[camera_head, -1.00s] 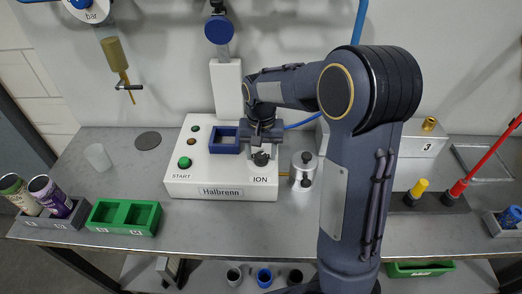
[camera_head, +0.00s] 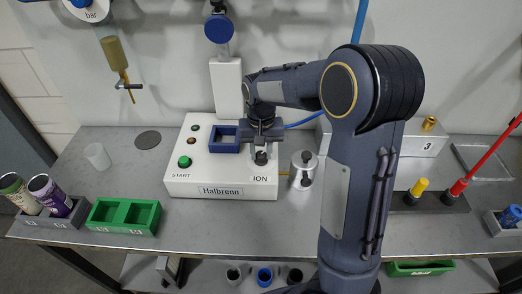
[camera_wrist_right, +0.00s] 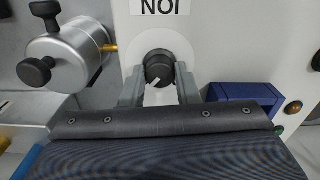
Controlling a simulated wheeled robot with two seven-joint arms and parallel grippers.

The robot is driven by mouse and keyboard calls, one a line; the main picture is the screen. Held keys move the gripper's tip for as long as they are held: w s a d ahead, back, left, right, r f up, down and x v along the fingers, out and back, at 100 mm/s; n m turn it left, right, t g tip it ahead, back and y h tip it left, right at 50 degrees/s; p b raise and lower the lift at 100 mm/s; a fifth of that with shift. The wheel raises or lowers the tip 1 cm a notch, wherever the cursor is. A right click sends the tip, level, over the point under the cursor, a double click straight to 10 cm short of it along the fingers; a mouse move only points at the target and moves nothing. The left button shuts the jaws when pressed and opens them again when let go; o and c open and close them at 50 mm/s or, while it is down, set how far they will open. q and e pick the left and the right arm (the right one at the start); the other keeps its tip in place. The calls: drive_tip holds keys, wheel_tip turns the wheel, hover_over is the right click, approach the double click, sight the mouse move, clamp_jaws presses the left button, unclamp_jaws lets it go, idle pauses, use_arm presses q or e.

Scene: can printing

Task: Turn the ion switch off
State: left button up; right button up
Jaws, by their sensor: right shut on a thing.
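The ION switch (camera_head: 260,158) is a dark round knob on the top of the white Halbrenn box, above the ION label. In the right wrist view the knob (camera_wrist_right: 159,68) shows a white pointer mark that slants down to the left in the picture. My right gripper (camera_head: 260,150) reaches down over the knob. In the wrist view its two grey fingers (camera_wrist_right: 159,80) are closed on either side of the knob. My left gripper is not in view.
The white box (camera_head: 222,182) also carries a green START button (camera_head: 185,161) and a blue square frame (camera_head: 224,140). A silver canister (camera_head: 303,170) stands close to the box's right. A green two-slot holder (camera_head: 124,215) sits front left.

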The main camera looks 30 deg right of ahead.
drive_tip(key=n, duration=0.8)
drive_tip(key=shift+n, duration=0.3)
drive_tip(key=n, duration=0.4)
drive_tip(key=shift+r+n, duration=0.1)
drive_tip(key=shift+n, duration=2)
drive_tip(key=shift+w, duration=0.1)
drive_tip(key=o, duration=1)
drive_tip(key=shift+c, duration=0.2)
